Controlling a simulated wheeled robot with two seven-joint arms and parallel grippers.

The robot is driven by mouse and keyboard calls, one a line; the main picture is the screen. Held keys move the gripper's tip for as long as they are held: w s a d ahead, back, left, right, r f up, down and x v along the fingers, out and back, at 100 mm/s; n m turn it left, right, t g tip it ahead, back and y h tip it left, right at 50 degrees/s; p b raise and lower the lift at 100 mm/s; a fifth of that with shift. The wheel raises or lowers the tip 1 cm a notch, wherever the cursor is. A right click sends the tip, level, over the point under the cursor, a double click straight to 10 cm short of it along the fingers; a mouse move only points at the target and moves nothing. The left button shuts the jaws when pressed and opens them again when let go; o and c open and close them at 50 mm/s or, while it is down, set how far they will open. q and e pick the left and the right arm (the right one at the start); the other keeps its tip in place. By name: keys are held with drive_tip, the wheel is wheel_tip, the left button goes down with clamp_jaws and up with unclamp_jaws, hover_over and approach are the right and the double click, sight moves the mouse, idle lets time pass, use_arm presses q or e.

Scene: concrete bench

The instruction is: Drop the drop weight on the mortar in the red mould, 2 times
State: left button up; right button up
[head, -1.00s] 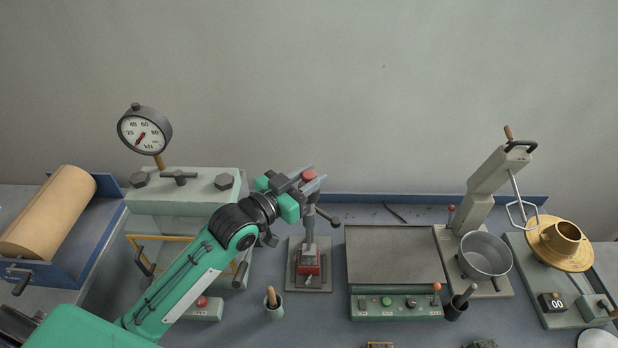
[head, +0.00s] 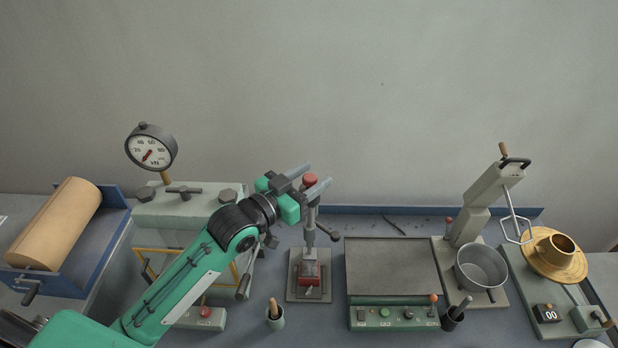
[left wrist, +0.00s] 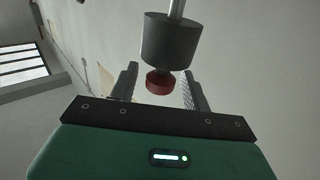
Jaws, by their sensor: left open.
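The red mould (head: 309,281) sits on a grey base plate at the bench's middle, under an upright guide. The mortar inside is too small to make out. The drop weight's red knob (head: 310,181) tops the guide, and its dark body is partly hidden by my gripper. My left gripper (head: 318,175) is open, with its fingers at the height of the knob. In the left wrist view the grey weight (left wrist: 170,42) and red knob (left wrist: 158,83) show between the two fingers, with room on both sides. My right gripper is not in view.
A press with a dial gauge (head: 151,148) stands left, behind my arm. A flat plate with a control panel (head: 392,264) is right of the mould. A mixer with a metal bowl (head: 481,268) and a brass flow table (head: 555,257) stand further right.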

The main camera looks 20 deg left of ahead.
use_arm(q)
drive_tip(key=shift+f, duration=0.1)
drive_tip(key=shift+s+a+f, duration=0.1)
drive_tip(key=shift+s+a, duration=0.1)
drive_tip(key=shift+s, duration=0.1)
drive_tip(key=b+v, duration=0.3)
drive_tip(key=v, duration=1)
drive_tip(key=shift+r+b, duration=0.25)
drive_tip(key=shift+b, duration=0.1)
